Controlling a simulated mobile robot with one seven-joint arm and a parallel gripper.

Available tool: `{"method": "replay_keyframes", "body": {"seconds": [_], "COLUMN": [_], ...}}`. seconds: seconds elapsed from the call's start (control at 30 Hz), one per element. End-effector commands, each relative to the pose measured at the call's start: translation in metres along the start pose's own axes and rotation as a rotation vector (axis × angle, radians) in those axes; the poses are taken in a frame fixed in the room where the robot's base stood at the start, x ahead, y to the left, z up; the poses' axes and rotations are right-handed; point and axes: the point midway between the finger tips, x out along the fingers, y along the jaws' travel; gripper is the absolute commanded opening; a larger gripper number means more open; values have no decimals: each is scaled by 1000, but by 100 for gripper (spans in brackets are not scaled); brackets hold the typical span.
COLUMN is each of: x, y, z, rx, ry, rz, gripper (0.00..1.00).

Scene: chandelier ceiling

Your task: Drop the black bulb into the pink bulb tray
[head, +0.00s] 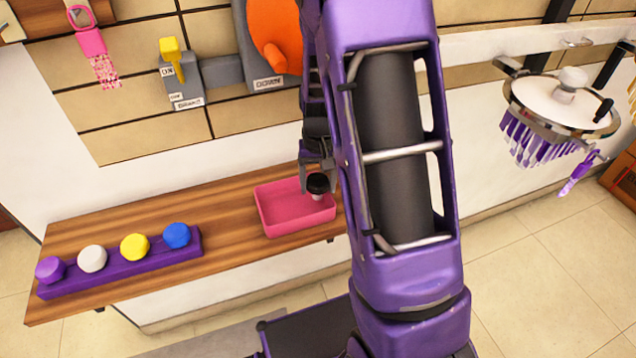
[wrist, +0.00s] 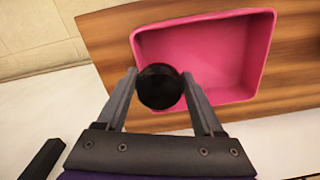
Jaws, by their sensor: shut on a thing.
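The black bulb (head: 318,184) is in my gripper (head: 318,172), at the right part of the pink bulb tray (head: 268,220) in the head view. In the wrist view the bulb (wrist: 159,87) sits between the two fingers of my gripper (wrist: 158,90), which are shut on it. The pink tray (wrist: 268,50) lies behind it, and the bulb overlaps the tray's near left corner in that picture. The tray is empty where I can see inside. The bulb's height above the tray floor is hard to tell. My arm hides the area right of the tray.
A wooden shelf (head: 225,247) carries the tray and, at left, a purple rack (head: 125,272) with purple, white, yellow and blue bulbs. A switch panel with a yellow lever (head: 172,55) and an orange dial (head: 275,35) is on the wall above. A chandelier (head: 562,105) hangs at right.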

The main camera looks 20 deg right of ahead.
Motion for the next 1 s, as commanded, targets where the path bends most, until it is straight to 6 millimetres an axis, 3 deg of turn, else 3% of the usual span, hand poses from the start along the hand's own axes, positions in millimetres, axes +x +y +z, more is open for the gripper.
{"method": "replay_keyframes", "body": {"seconds": [0.27,0.3,0.47,0.77,0.9,1.0], "x": [10,11,12,8,-8,-31], "y": [0,0,0,-2,-2,-2], "z": [1,2,3,5,4,2], "rx": [1,1,0,0,-1,-1], "ry": [-4,-5,-8,-14,-12,-5], "rz": [1,1,1,-2,-2,-2], "gripper": [6,70,99,99,99,99]}}
